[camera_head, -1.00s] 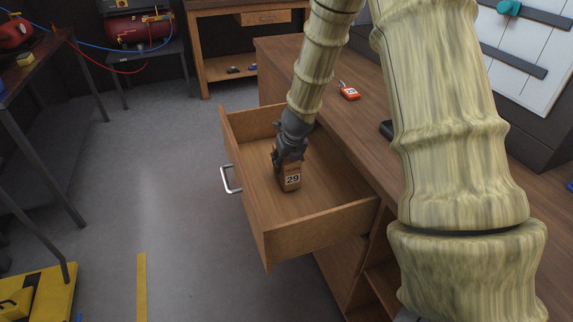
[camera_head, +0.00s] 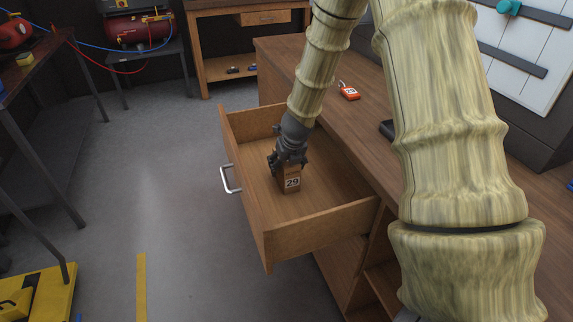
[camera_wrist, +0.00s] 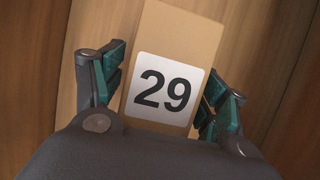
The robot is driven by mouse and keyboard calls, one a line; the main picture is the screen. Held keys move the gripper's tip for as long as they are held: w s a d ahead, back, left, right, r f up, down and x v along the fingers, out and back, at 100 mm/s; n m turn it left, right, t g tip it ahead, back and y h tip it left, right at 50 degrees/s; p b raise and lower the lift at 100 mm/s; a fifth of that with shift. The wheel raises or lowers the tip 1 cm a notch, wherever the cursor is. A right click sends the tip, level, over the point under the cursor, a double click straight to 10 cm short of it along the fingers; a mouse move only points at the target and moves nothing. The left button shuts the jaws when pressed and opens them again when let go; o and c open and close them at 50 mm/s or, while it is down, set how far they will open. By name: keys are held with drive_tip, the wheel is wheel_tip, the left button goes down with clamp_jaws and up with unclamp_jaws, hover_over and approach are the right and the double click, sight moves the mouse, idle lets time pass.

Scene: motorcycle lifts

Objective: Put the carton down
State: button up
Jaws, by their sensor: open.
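The carton (camera_head: 291,183) is a small brown box with a white label reading 29. It stands upright on the floor of the open drawer (camera_head: 318,218). My gripper (camera_head: 288,166) is over the carton, pointing down into the drawer. In the wrist view the carton (camera_wrist: 186,40) lies between the two teal-padded fingers of my gripper (camera_wrist: 165,92). The fingers are open, with a gap showing on the left side; the right finger is close to the carton's side, and I cannot tell whether it touches.
The drawer's front wall with its metal handle (camera_head: 230,180) and its side walls surround the gripper. A wooden worktop (camera_head: 335,110) with an orange tagged item (camera_head: 349,91) lies alongside. The drawer floor around the carton is bare.

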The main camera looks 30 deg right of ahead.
drive_tip(key=p+v, duration=0.1)
drive_tip(key=v, duration=1.1)
drive_tip(key=shift+s+a+r+p, duration=0.1)
drive_tip(key=shift+p, duration=0.2)
